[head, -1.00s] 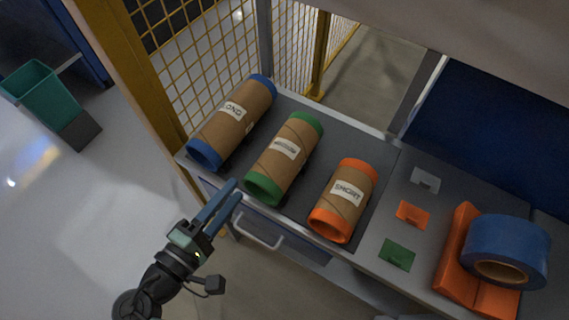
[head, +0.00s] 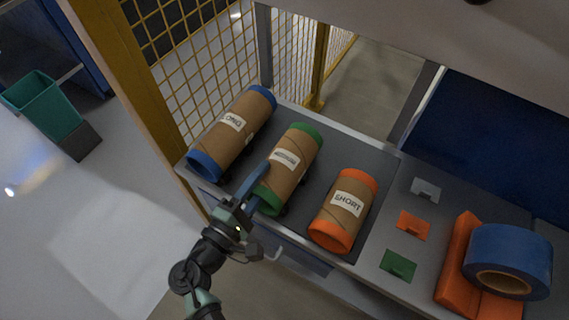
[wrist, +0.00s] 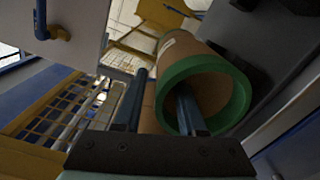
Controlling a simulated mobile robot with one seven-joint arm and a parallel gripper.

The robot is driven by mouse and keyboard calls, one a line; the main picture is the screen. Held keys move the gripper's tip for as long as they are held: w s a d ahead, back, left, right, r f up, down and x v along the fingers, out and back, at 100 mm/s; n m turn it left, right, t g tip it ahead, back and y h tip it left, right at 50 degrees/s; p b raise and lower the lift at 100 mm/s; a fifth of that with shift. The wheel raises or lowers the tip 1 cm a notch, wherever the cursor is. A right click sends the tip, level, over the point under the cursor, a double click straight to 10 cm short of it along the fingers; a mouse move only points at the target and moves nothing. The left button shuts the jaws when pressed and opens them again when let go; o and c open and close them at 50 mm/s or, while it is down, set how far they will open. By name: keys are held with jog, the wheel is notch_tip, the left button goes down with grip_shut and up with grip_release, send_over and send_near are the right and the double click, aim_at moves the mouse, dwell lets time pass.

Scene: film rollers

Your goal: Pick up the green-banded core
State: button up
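The green-banded core (head: 289,168) is a brown cardboard tube with green end bands and a white label. It lies on the grey bench top between two other cores. In the wrist view the near green rim of the core (wrist: 240,100) faces me. My gripper (head: 262,186) is at this near end. In the wrist view my gripper (wrist: 163,85) has its fingers apart. The right finger appears to reach into the tube's open end, and the left finger is outside the tube's left side. I cannot tell whether either finger touches it.
A longer blue-banded core (head: 235,131) lies close on the left, and a shorter orange-banded core (head: 343,209) on the right. A blue tape roll (head: 510,250) sits on an orange holder (head: 458,262) at far right. Yellow mesh fencing (head: 200,70) stands behind.

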jog(key=shift+x, duration=0.95)
jog(key=shift+c, duration=0.3)
grip_shut()
dwell(0.4)
